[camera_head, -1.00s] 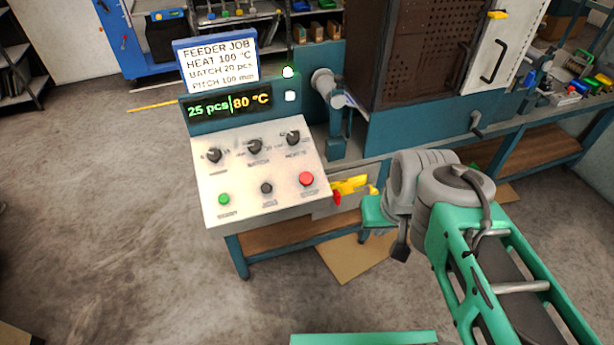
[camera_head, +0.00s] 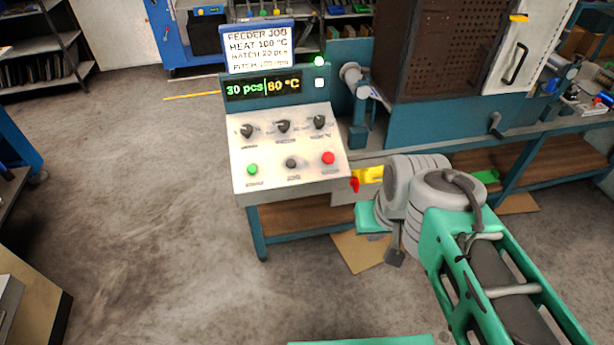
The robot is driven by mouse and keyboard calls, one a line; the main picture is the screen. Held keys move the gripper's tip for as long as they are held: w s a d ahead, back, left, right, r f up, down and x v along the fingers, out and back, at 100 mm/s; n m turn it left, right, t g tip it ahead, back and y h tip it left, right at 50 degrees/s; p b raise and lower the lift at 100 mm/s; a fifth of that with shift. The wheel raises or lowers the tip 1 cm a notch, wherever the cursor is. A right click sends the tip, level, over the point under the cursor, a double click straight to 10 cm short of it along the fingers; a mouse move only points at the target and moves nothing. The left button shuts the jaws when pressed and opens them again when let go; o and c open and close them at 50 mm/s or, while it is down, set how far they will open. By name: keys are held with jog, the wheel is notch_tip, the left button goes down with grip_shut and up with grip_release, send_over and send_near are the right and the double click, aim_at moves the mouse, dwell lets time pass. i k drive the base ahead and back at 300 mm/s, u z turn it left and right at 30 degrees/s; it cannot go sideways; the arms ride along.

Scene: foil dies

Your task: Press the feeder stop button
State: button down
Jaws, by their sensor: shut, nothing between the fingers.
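The sloped control panel (camera_head: 285,182) of the feeder stands left of my arm. Its lower row has a green button (camera_head: 252,170), a black button (camera_head: 291,164) and a red button (camera_head: 328,158). Their labels are too blurred to read, so which one is the stop is not legible. The display (camera_head: 262,87) reads 30 pcs and 80 °C. My folded arm is at the right, apart from the panel in the picture. My gripper cannot be made out.
Three dark knobs (camera_head: 283,127) sit above the buttons. The job sign (camera_head: 260,46) tops the display. A yellow and red part (camera_head: 368,176) shows right of the panel, below the bench top. A brown perforated cabinet (camera_head: 440,45) stands behind. The floor (camera_head: 140,220) at left is clear.

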aim_at(327, 157)
jog(key=u, duration=0.45)
jog(key=k, duration=1)
jog(key=u, duration=0.85)
jog(key=i, duration=0.45)
jog(key=u, duration=0.55)
jog(key=i, duration=0.9)
jog(key=z, duration=0.85)
jog(key=i, duration=0.6)
jog(key=z, duration=0.7)
